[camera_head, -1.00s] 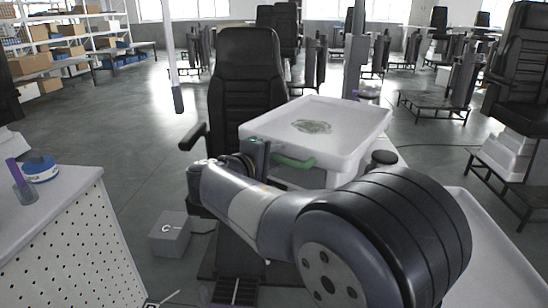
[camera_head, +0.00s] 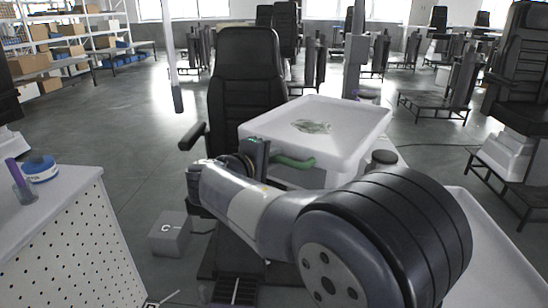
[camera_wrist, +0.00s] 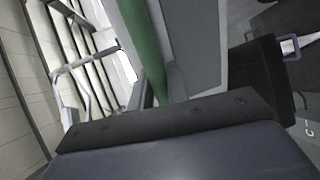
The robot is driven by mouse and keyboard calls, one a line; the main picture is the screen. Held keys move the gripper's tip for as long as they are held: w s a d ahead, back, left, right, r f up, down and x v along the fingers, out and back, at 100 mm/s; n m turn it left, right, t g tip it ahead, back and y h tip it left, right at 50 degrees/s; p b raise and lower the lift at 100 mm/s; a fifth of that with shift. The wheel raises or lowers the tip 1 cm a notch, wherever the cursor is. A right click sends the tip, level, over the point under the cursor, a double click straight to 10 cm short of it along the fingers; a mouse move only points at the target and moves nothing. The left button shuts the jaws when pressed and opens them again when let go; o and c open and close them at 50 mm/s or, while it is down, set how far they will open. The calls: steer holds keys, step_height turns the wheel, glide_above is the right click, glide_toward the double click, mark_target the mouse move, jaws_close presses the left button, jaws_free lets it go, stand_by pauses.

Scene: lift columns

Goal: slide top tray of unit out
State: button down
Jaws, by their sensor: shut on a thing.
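The top tray (camera_head: 350,118) of the unit is white and shallow, with a raised rim and a small clear greenish item (camera_head: 311,127) in it. A green handle (camera_head: 293,162) sits on its near side. My gripper (camera_head: 258,155) is at the left end of this handle, shut on it. In the wrist view the green handle (camera_wrist: 148,45) runs down toward the dark gripper body, beside a grey panel. My arm hides the unit's lower part and much of the contact.
A black chair (camera_head: 247,85) stands just behind and left of the tray. A perforated bench (camera_head: 75,235) with a blue tape roll (camera_head: 40,170) is at left. A grey box (camera_head: 170,234) lies on the floor. A white surface (camera_head: 495,245) is at right.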

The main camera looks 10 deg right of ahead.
steer(key=f+b+v, duration=0.1)
steer(key=f+v, duration=0.2)
steer(key=v, duration=1.1)
steer(key=shift+s+a+b, duration=0.3)
steer(key=shift+s, duration=0.05)
steer(key=c, duration=1.4)
jaws_free()
steer(key=shift+r, duration=0.1)
steer(key=v, duration=1)
steer(key=shift+s+a+p, duration=0.2)
steer(key=shift+a+p, duration=0.1)
steer(key=shift+d, duration=0.1)
steer(key=x, duration=1)
steer(key=shift+w+d+b, duration=0.25)
steer(key=shift+b, duration=0.05)
